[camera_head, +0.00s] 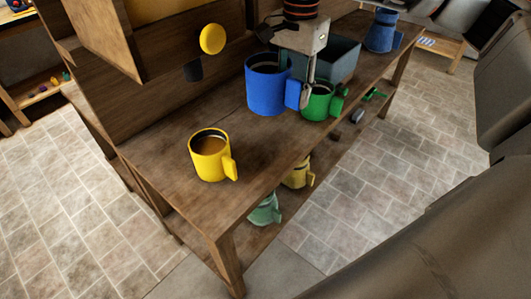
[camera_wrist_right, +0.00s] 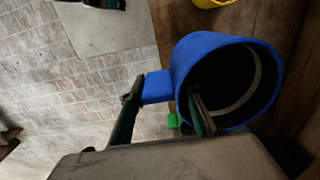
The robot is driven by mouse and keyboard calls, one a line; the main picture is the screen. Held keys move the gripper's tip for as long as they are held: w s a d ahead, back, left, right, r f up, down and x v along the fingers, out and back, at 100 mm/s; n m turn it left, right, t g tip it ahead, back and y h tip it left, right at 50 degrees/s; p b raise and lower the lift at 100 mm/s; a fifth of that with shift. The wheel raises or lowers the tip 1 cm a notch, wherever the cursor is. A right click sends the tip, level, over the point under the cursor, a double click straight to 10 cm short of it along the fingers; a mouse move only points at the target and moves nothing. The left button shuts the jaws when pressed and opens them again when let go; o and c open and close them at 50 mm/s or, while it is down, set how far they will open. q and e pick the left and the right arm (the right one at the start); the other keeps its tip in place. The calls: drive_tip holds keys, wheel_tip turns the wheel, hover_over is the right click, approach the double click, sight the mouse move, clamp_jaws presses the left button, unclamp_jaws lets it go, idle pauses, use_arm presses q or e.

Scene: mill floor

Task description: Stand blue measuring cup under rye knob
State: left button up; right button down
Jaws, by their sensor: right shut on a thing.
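The blue measuring cup (camera_head: 264,92) is upright at the middle of the wooden bench, with its handle to the right; I cannot tell whether its base touches the wood. My right gripper (camera_head: 308,92) is shut on its handle side. In the right wrist view, one finger is inside the blue cup (camera_wrist_right: 187,55) and the other is outside, beyond the handle (camera_wrist_right: 158,87). A round yellow knob (camera_head: 212,39) sticks out from the wooden dispenser front, above a dark spout (camera_head: 193,71), left of the cup. No label shows which knob is rye. My left gripper is not visible.
A yellow cup (camera_head: 207,165) with brown contents stands on the near bench (camera_head: 155,150). A green cup (camera_head: 318,107) is right beside the blue one. A grey-green bin (camera_head: 340,60) and another blue cup (camera_head: 381,35) stand farther back. More cups sit on the lower shelf.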

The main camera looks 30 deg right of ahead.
drive_tip(key=shift+s, duration=0.1)
drive_tip(key=shift+f, duration=0.15)
drive_tip(key=shift+f+b, duration=0.5)
drive_tip(key=shift+f, duration=9.2)
drive_tip(key=shift+f, duration=0.15)
drive_tip(key=c, duration=1.5)
unclamp_jaws()
